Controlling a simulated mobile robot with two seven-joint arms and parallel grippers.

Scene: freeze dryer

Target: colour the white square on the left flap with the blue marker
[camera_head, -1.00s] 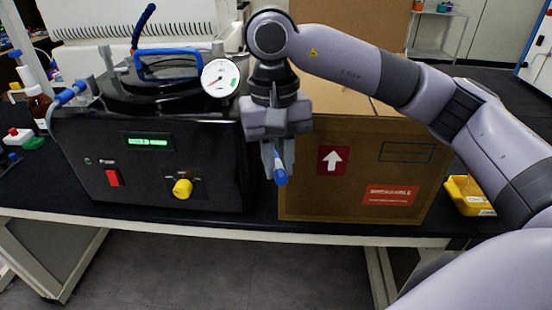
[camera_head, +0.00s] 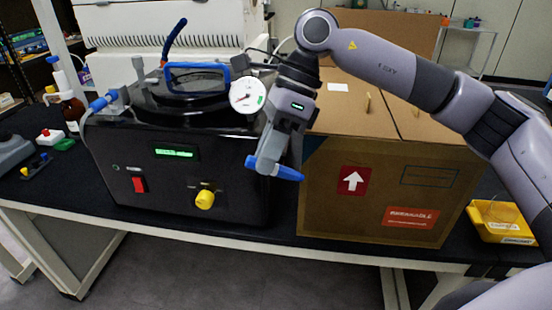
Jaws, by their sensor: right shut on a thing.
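The cardboard box (camera_head: 445,205) stands on the bench with its top flaps closed. The white square (camera_head: 338,87) lies on the left flap (camera_head: 352,117), near its far side, and looks blank. My right gripper (camera_head: 268,165) is shut on the blue marker (camera_head: 289,173). The marker lies nearly level, its longer visible end pointing right, in front of the box's left front edge. The gripper is tilted and hangs lower than the flap, left of and nearer than the white square. My left gripper is out of view.
The black freeze dryer (camera_head: 107,165) stands close to the left of the box, with a gauge (camera_head: 248,95) and a blue handle (camera_head: 197,73) on top. A yellow tray (camera_head: 490,230) sits right of the box. A brown bottle (camera_head: 72,112) stands far left.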

